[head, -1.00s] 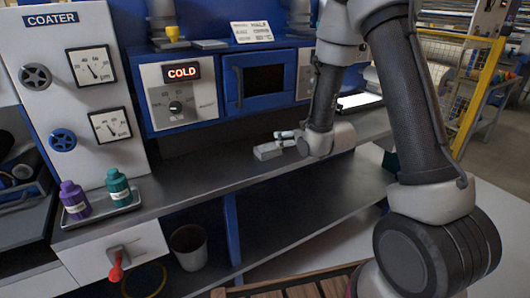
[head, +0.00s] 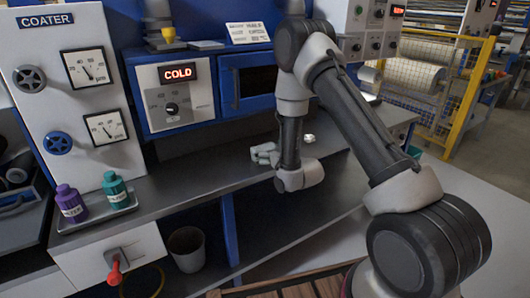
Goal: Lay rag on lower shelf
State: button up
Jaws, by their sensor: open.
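The lower shelf (head: 275,222) is a dark grey surface below the counter, right of a blue upright. It looks bare where it shows. My gripper (head: 266,154) is small and pale at the end of my arm, low over the counter, left of my wrist. It appears open, with nothing clearly held. A small grey block on the counter is hard to separate from the gripper here. I cannot identify a rag in this view; my arm hides part of the scene.
The counter (head: 185,183) carries a tray with a purple bottle (head: 70,203) and a teal bottle (head: 115,189). A small white object (head: 309,138) lies behind my wrist. A bin (head: 187,248) stands below. A slatted wooden thing (head: 290,288) is at the bottom edge.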

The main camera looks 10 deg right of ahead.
jog(key=shift+w, duration=0.25)
jog(key=c, duration=0.8)
